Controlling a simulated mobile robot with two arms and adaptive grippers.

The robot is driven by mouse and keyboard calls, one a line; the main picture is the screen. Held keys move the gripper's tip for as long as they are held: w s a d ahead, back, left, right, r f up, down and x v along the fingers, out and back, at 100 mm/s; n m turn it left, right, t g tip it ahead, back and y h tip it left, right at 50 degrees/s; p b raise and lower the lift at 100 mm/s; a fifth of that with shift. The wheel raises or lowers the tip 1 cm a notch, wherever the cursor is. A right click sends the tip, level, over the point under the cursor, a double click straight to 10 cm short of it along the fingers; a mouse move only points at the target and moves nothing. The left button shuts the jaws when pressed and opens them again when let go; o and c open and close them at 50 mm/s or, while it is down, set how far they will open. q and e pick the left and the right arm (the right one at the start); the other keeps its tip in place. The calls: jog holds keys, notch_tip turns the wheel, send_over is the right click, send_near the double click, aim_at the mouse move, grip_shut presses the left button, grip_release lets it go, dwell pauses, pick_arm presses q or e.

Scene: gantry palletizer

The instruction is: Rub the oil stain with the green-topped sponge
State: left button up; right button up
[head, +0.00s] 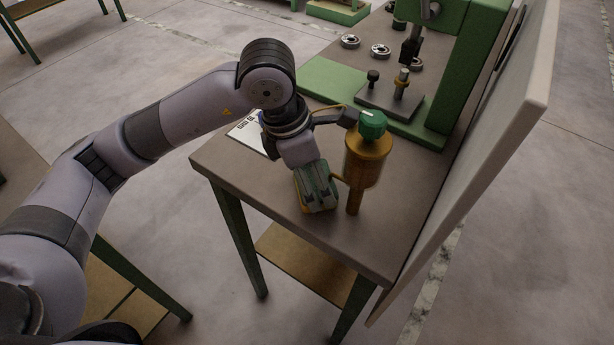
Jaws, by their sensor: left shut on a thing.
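My left gripper (317,196) points down at the near part of the workbench top. It is shut on the green-topped sponge (319,210), whose yellowish lower edge shows low at the bench surface. The gripper covers much of the sponge, and I cannot tell for certain whether the sponge touches the bench. I cannot make out the oil stain; the gripper and sponge hide part of the bench top. My right gripper is not in view.
A brass oil can (366,162) with a green knob stands close to the right of my left gripper. A green press (459,75) and several metal rings stand farther back on the workbench (270,200). A pale upright panel (480,150) borders the right side. A white sheet lies behind my wrist.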

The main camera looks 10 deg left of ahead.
pick_arm(q)
jog(key=shift+s+d+f+m, duration=0.15)
jog(key=shift+s+d+m, duration=0.05)
jog(key=shift+s+m, duration=0.1)
jog(key=shift+w+a+b, duration=0.1)
jog(key=shift+w+b, duration=0.1)
jog(key=shift+b, duration=0.1)
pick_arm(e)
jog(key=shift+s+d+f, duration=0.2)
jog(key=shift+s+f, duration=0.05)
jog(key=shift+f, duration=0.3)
pick_arm(q)
jog(key=shift+w+a+r, duration=0.2)
jog(key=shift+w+a, duration=0.05)
jog(key=shift+a, duration=0.25)
jog(key=shift+w+a+r+b, duration=0.1)
jog(key=shift+w+a+b, duration=0.2)
jog(key=shift+a, duration=0.3)
jog(key=shift+w+a+b, duration=0.15)
jog(key=shift+a+b, duration=0.2)
jog(key=shift+a, duration=0.25)
jog(key=shift+w+a+r, duration=0.1)
jog(key=shift+w+a, duration=0.1)
jog(key=shift+a, duration=0.15)
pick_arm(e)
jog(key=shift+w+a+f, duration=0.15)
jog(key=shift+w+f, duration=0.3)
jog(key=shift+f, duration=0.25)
pick_arm(q)
jog(key=shift+r, duration=0.1)
